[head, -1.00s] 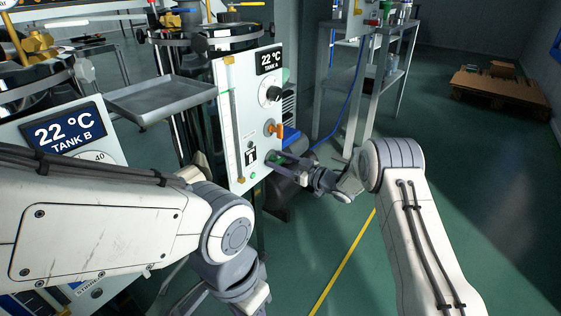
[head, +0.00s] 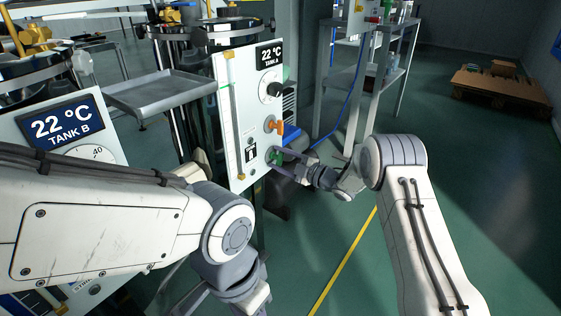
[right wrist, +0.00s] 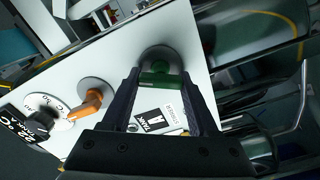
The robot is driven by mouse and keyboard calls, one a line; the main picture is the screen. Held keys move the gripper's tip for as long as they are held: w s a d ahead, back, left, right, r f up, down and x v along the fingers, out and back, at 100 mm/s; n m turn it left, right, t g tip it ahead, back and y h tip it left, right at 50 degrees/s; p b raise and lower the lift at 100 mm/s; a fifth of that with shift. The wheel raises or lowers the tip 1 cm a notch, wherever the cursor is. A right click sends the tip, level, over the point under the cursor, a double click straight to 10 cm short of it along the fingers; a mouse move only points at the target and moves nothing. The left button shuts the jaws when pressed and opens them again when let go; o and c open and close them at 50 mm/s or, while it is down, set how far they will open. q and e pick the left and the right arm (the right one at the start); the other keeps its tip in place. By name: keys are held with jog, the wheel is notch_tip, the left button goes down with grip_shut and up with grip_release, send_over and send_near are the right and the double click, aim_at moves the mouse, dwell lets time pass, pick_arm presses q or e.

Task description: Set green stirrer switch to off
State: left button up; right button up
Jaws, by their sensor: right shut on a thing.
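The green stirrer switch (head: 273,155) is low on the right side of the white Tank A panel (head: 243,112). My right gripper (head: 279,160) reaches it from the right. In the right wrist view, the green switch (right wrist: 160,74) sits on a round grey base, between the two dark fingers of my right gripper (right wrist: 161,82). The fingers are shut on it and hide its sides. A label reading "STIRRER" is beside it. My left arm crosses the lower left of the head view; its fingers do not show.
Above the green switch are an orange valve handle (head: 274,126) and a black dial (head: 273,90). The Tank B panel (head: 60,130) is at left. A grey tray (head: 165,95) juts out between the panels. The floor at right is clear up to a wooden pallet (head: 500,85).

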jog(key=n, duration=0.2)
jog(key=n+b, duration=0.1)
jog(key=n, duration=0.1)
jog(key=n+b, duration=0.1)
jog(key=shift+s+a+f+n, duration=0.1)
jog(key=shift+s+f+n, duration=0.05)
jog(key=shift+f+n, duration=0.2)
jog(key=shift+r, duration=0.1)
jog(key=o, duration=1.4)
jog(key=shift+r, duration=0.1)
